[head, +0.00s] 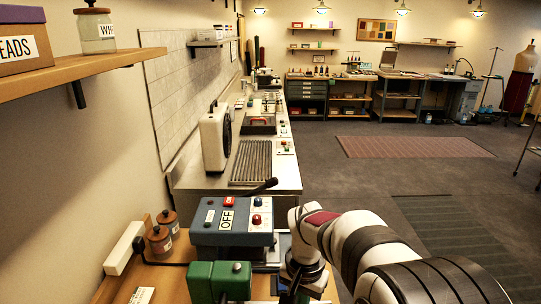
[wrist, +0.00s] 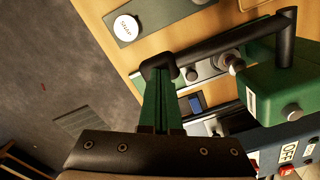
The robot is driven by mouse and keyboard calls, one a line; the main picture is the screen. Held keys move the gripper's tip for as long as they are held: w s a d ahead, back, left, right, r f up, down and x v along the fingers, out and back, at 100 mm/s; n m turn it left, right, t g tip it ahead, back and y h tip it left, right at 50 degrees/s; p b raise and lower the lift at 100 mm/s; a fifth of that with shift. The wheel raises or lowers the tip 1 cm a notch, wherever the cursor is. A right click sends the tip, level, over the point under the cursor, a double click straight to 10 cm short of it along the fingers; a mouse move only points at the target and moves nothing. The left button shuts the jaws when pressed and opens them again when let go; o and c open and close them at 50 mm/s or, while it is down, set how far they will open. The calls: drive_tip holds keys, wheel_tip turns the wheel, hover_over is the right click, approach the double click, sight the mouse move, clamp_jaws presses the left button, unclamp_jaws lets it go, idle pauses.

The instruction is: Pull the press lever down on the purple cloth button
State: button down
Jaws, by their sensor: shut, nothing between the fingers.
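The green press (wrist: 290,85) stands at the right of the wrist view. Its black lever (wrist: 220,44) runs from an upright post to a bent end near my fingertips. My gripper (wrist: 162,85) is shut and empty, its green fingers close against that bent end; I cannot tell whether they touch. Under the lever is a grey round part (wrist: 226,61) on a metal plate. I cannot make out a purple cloth button. In the head view the green press (head: 218,282) shows at the bottom edge, its lever out of sight.
A metal counter (head: 285,172) lies beyond. A round white dial (wrist: 127,28) sits on a plate on the wooden table.

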drive_tip(key=shift+a+f, duration=0.15)
drive_tip(key=shift+f, duration=1.25)
drive_tip(key=shift+a+f, duration=0.2)
drive_tip(key=shift+f, duration=0.45)
drive_tip(key=shift+a+f, duration=0.2)
drive_tip(key=shift+f, duration=0.45)
drive_tip(key=shift+a+f, duration=0.15)
drive_tip(key=shift+f, duration=0.35)
